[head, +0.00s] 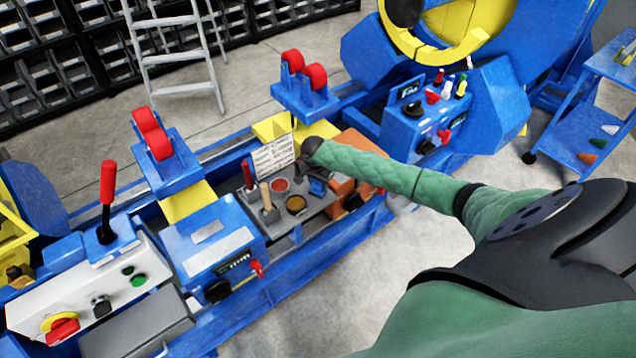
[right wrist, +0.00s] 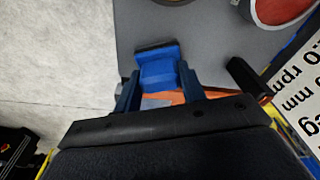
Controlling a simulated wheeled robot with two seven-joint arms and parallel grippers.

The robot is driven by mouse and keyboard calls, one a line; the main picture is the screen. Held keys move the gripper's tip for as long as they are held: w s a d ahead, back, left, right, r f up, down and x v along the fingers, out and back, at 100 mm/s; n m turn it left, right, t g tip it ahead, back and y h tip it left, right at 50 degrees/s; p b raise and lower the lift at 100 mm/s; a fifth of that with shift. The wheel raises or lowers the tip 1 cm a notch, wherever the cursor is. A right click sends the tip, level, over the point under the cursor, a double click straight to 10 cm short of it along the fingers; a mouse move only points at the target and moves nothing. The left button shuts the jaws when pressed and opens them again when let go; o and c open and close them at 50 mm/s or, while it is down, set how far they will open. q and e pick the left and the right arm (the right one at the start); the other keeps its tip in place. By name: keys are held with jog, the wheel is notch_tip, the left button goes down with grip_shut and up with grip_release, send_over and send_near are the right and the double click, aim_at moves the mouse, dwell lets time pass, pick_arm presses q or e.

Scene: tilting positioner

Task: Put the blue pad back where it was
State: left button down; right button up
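The blue pad (right wrist: 157,68), a blue block with a dark strip along its far edge, sits between the two fingers of my right gripper (right wrist: 160,84) in the right wrist view. The fingers appear to touch it on both sides. In the head view my right gripper (head: 318,182) is over the right part of a grey tray (head: 318,208); the wrist hides much of it, and the pad is hard to make out there. The pad is over or on the grey surface; I cannot tell whether it touches. My left gripper is not in view.
The tray holds a red round container (head: 280,185), a brown one (head: 296,205) and a wooden-handled tool (head: 266,197). A white sign (head: 273,157) stands behind. An orange box (head: 362,143) is close to my right gripper. Blue machine housings flank the tray.

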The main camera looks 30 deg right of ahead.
aim_at(316, 192)
jog(key=o, duration=0.4)
jog(key=shift+r, duration=0.1)
jog(key=shift+r, duration=0.25)
pick_arm(q)
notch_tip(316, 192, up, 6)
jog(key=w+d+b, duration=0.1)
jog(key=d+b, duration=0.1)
jog(key=b, duration=0.1)
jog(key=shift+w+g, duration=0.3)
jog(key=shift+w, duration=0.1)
pick_arm(e)
jog(key=r, duration=0.4)
jog(key=a+r, duration=0.1)
jog(key=r, duration=0.6)
jog(key=shift+s+a+r, duration=0.15)
jog(key=shift+s+r, duration=0.15)
